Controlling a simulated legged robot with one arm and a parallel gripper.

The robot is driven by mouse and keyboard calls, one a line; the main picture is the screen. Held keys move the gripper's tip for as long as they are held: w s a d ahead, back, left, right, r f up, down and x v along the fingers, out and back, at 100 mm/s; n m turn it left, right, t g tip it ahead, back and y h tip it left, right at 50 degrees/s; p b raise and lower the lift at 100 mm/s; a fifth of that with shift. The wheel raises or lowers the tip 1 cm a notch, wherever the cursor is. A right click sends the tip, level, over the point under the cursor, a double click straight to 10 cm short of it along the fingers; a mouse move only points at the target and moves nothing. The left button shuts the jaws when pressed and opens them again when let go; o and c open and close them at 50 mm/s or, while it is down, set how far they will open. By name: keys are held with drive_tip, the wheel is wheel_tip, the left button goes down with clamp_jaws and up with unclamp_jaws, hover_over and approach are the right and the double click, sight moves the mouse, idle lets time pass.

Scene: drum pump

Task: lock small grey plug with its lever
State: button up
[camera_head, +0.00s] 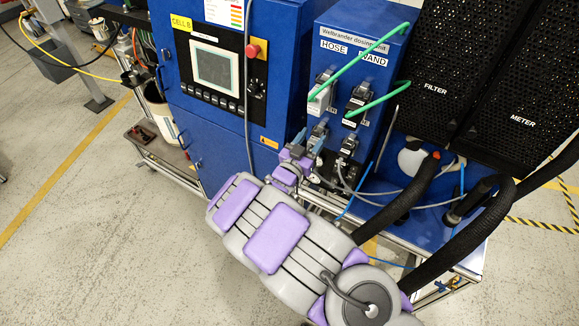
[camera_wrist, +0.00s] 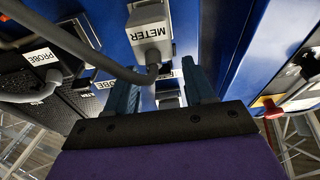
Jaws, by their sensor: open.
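A grey plug labelled METER (camera_wrist: 151,38) sits on the blue panel in the wrist view, with a grey cable leaving it. A grey plug beside a PROBE label (camera_wrist: 42,88) shows at the left. My gripper (camera_wrist: 163,76) is open; its two teal fingers reach toward the panel just past the METER plug. A small socket-like part (camera_wrist: 168,97) shows between the fingers, with its lever not clearly seen. In the head view my gripper (camera_head: 309,140) is at the lower row of connectors, near a lower grey plug (camera_head: 347,146). My fingers partly cover that row.
Above are the HOSE plug (camera_head: 321,97) and WAND connector (camera_head: 360,96), with green hoses crossing in front. Grey cables (camera_head: 372,193) and thick black hoses (camera_head: 405,200) hang at the right. The blue cabinet (camera_head: 222,125) stands close on the left.

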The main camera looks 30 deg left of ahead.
drive_tip(key=s+a+f, duration=0.1)
drive_tip(key=s+f, duration=0.1)
drive_tip(key=s, duration=1.2)
drive_tip(key=shift+s+a, duration=0.25)
drive_tip(key=shift+s, duration=0.1)
drive_tip(key=w+d+m+g+y+b, duration=0.1)
drive_tip(key=w+d+g+b, duration=0.15)
drive_tip(key=w+g, duration=0.5)
drive_tip(key=d+r+g+y, duration=0.2)
drive_tip(key=d+g+y, duration=0.1)
drive_tip(key=d, duration=0.5)
drive_tip(key=s+d+r+n+g+h+b, duration=0.1)
drive_tip(key=s+d+g, duration=0.4)
drive_tip(key=s+d, duration=0.9)
drive_tip(key=s+d+r+g+h+b, duration=0.1)
drive_tip(key=s+d+r+g+b, duration=0.2)
drive_tip(key=s+d, duration=1)
drive_tip(key=s+g, duration=0.2)
drive_tip(key=s, duration=0.4)
drive_tip(key=shift+d+r+n+g+h, duration=0.3)
drive_tip(key=shift+d+r+n+g, duration=0.05)
drive_tip(key=shift+n, duration=0.05)
drive_tip(key=shift+w, duration=0.1)
drive_tip(key=shift+c, duration=1)
